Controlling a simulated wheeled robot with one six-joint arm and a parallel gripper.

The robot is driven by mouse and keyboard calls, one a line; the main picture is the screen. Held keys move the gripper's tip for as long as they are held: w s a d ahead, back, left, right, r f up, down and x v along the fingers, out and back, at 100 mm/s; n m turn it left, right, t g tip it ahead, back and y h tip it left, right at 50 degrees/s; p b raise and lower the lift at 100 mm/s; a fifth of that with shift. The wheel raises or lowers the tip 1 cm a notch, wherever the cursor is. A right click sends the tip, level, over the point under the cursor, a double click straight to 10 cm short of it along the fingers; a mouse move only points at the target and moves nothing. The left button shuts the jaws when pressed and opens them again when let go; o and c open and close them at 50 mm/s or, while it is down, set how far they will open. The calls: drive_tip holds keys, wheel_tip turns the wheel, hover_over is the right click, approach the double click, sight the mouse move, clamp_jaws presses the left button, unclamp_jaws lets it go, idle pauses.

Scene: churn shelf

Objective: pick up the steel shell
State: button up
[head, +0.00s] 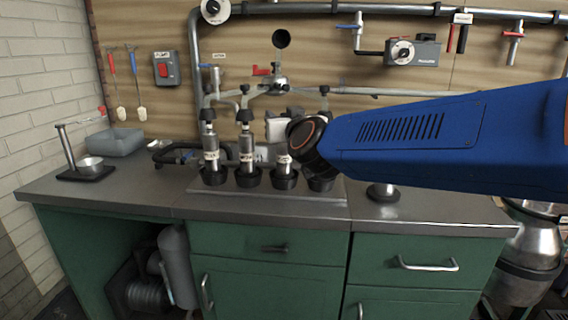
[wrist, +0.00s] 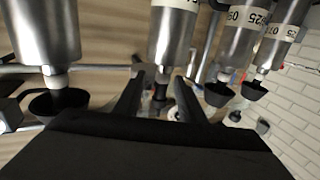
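Several steel shells stand upright in black cups on a rack on the bench: a left one (head: 211,152), a middle one (head: 246,150) and a third (head: 284,163) beside my wrist. A fourth is mostly hidden behind my arm. The wrist view is upside down and shows a near shell at left (wrist: 45,35), a shell ahead of my gripper (wrist: 172,35), and two labelled ones at right (wrist: 240,30). My gripper (wrist: 158,85) is open, its dark fingers apart with nothing visibly held between them. In the head view its fingers are hidden.
A metal stand with a small pot (head: 90,165) and a grey tray (head: 115,141) are at left. Pipes and valves (head: 275,78) hang on the wooden wall behind the shells. A small metal piece (head: 383,193) stands right of the rack. The front bench top is mostly clear.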

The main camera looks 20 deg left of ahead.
drive_tip(key=shift+w+a, duration=0.3)
drive_tip(key=shift+w, duration=0.15)
clamp_jaws()
idle(1.1)
